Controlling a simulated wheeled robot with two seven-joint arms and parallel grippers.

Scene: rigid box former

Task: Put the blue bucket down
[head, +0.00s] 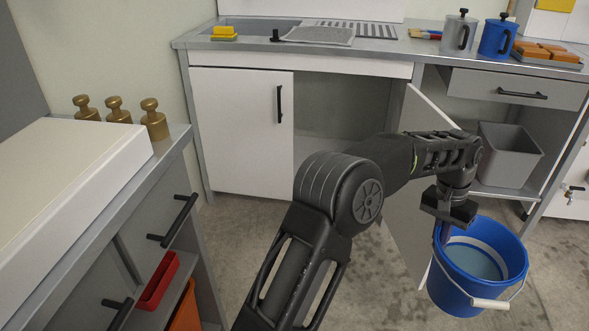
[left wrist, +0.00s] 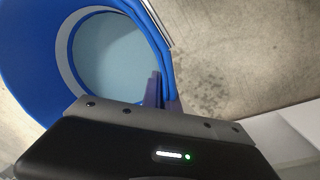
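The blue bucket (head: 450,292) is at the lower right of the head view, upright, with a pale band inside, a light blue-grey bottom or liquid and a white handle grip hanging at its front. My left gripper (head: 443,232) points down at the bucket's left rim, its fingers closed around the wall. In the left wrist view the fingers (left wrist: 161,92) pinch the rim of the bucket (left wrist: 62,50). I cannot tell whether the bucket's base touches the floor. My right gripper is not in view.
An open white cabinet door (head: 405,225) stands just left of the bucket. A grey bin (head: 508,155) sits on a low shelf behind it. Bare concrete floor (head: 555,260) lies right of the bucket. A drawer unit (head: 150,200) with brass weights stands at left; a counter (head: 380,50) runs behind.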

